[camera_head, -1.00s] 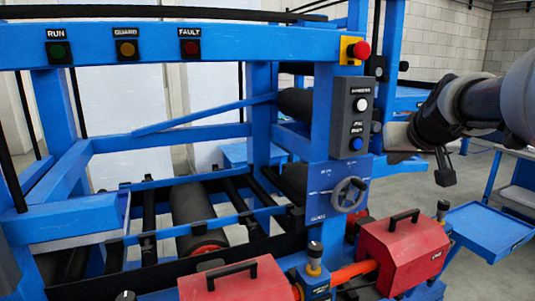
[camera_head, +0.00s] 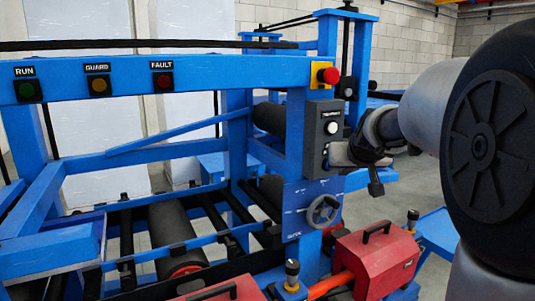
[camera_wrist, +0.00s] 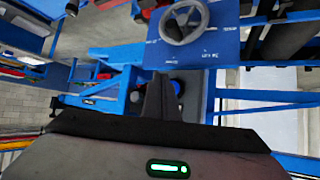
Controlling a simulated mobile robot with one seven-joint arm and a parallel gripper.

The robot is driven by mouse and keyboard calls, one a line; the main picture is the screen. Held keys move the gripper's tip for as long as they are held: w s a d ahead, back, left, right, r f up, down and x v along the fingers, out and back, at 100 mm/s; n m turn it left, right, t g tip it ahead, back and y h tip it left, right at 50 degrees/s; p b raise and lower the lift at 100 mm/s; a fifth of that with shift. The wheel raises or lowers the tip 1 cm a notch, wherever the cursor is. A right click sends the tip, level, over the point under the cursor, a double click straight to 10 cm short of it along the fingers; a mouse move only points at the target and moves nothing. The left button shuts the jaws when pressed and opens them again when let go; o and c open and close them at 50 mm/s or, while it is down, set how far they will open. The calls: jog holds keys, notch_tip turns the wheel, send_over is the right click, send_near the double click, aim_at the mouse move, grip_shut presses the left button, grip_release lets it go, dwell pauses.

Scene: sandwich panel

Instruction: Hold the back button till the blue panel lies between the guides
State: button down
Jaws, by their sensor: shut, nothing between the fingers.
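The grey control box (camera_head: 322,135) is on the blue machine post. Its white button (camera_head: 331,128) shows in the head view, above a label too small to read surely. The lower, blue button is hidden behind my gripper there; part of it (camera_wrist: 178,86) shows in the wrist view, right beside the fingertips. My gripper (camera_head: 335,154) is shut and empty, its tips at the lower part of the box. I cannot tell whether they touch or press the button. A blue slab with a pale edge (camera_head: 50,243) lies at the left; I cannot tell whether it is the panel.
A handwheel (camera_head: 323,210) is below the box, with red housings (camera_head: 375,262) under it. A red stop button (camera_head: 328,75) is above. RUN (camera_head: 28,90), GUARD (camera_head: 98,86) and FAULT (camera_head: 162,82) lamps look dark. Rollers (camera_head: 172,235) lie inside the frame.

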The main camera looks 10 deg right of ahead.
jog(key=shift+w+a+p, duration=0.3)
jog(key=shift+w+a, duration=0.05)
jog(key=shift+w, duration=0.5)
dwell(1.5)
jog(key=shift+w+a, duration=0.1)
jog(key=shift+w, duration=0.25)
